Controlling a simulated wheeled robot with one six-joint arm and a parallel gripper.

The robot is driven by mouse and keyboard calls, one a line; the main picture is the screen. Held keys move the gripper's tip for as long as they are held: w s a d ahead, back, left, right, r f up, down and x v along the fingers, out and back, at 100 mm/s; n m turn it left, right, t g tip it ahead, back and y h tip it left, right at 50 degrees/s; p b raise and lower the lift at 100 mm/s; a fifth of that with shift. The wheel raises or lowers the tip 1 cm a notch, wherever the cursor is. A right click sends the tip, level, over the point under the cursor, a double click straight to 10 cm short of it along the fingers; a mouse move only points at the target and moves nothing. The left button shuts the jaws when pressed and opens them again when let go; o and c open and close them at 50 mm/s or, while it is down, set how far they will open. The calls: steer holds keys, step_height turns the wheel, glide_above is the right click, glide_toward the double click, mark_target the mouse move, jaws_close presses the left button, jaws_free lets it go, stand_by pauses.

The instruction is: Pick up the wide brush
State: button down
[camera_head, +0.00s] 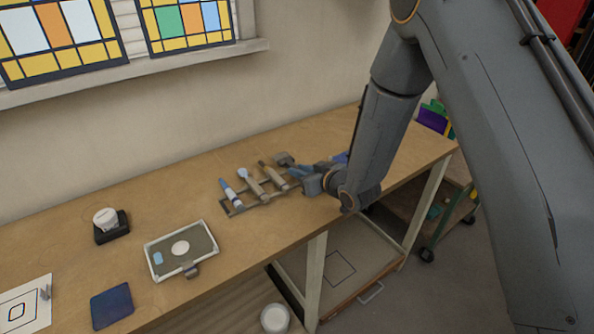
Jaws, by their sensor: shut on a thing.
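The wide brush (284,158) shows as a flat grey head at the right end of a low tool rack (236,209). Its handle is mostly hidden by my gripper. My gripper (296,172) is low over the right end of the rack, reaching in from the right, and is shut on the brush. The picture is too small to tell whether the brush is clear of the rack.
Beside it on the rack lie a brown-handled tool (273,176), a white-headed tool (250,183) and a blue-and-white tool (229,191). A framed tray (209,234), a white jar (105,217) and a blue square (111,306) are further left on the workbench (168,190).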

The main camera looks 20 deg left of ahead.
step_height(320, 180, up, 10)
steer(key=shift+f+b, duration=0.2)
steer(key=shift+b, duration=1.05)
step_height(320, 180, up, 11)
steer(key=p, duration=0.7)
steer(key=shift+r, duration=0.15)
